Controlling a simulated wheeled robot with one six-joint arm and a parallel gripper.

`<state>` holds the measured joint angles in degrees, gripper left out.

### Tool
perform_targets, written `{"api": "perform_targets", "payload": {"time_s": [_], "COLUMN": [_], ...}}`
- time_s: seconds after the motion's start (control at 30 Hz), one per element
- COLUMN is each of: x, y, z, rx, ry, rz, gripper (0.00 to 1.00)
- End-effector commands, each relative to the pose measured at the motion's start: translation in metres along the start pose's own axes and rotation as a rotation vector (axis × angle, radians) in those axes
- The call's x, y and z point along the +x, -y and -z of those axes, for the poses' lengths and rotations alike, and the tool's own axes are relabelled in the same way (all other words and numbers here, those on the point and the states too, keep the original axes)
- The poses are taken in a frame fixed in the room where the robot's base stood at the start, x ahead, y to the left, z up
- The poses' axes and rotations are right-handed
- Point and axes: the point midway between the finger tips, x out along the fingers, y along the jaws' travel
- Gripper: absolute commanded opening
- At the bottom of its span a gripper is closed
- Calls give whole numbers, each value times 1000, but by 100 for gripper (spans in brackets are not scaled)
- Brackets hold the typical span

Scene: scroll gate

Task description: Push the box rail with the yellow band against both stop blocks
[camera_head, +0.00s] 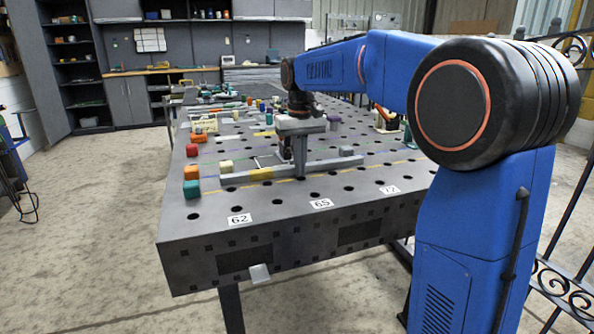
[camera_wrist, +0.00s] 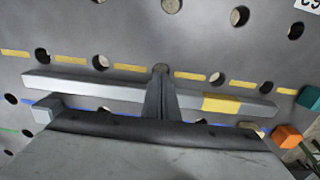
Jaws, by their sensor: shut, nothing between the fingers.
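The grey box rail (camera_head: 333,166) lies across the table, its yellow band (camera_head: 261,174) left of centre. In the wrist view the rail (camera_wrist: 85,86) crosses the picture with the band (camera_wrist: 221,103) on the right. One stop block (camera_head: 226,167) stands behind the rail's left end, the other (camera_head: 346,150) behind its right end. The latter shows in the wrist view (camera_wrist: 42,109); the other is mostly hidden there. The rail lies close to both blocks; I cannot tell whether it touches. My gripper (camera_head: 300,176) is shut and empty, fingers down at the rail's middle, tips on its near side (camera_wrist: 161,72).
A teal cube (camera_head: 191,189) and an orange cube (camera_head: 191,172) stand beyond the rail's left end. A red block (camera_head: 192,150) stands behind them. Several small objects cover the far table. The table (camera_head: 285,195) is clear in front of the rail.

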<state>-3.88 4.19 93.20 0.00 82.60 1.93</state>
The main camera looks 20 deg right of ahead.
Motion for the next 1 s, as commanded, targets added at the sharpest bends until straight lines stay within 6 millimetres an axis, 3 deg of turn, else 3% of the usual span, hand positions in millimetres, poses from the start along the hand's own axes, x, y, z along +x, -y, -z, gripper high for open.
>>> {"api": "perform_targets", "payload": {"time_s": [1.0], "x": [0], "y": [0], "z": [29], "rx": [0], "ry": [1], "rz": [0], "gripper": [0]}}
